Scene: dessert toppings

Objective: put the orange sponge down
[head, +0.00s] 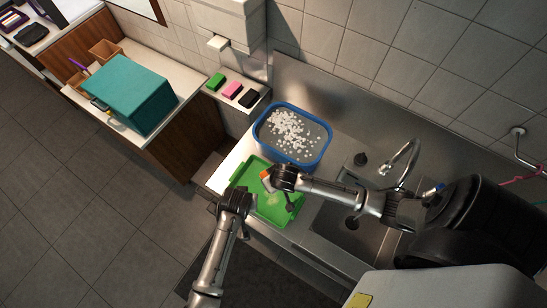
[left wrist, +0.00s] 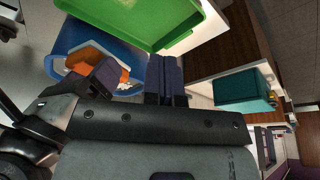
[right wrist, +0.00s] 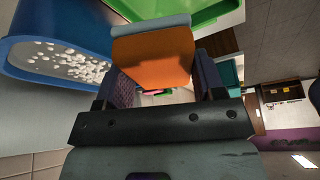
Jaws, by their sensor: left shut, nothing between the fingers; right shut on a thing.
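The orange sponge (head: 265,175) has a pale layer on one face. My right gripper (head: 272,181) is shut on it above the green tray (head: 246,171). In the right wrist view the sponge (right wrist: 152,58) sits between the two purple fingers, its orange face showing. The left wrist view also shows the sponge (left wrist: 98,57) beside a finger of the right gripper. My left gripper (left wrist: 164,80) is shut and empty. In the head view it is beside the tray's left part, left of the sponge, and its fingertips are hard to make out.
A blue tub (head: 324,146) with white bits stands behind the tray. The sink (head: 340,230) and faucet (head: 403,153) are on the right. A ledge at the back holds green (head: 216,81), pink (head: 232,89) and black (head: 249,98) blocks. A teal box (head: 130,90) stands on the left counter.

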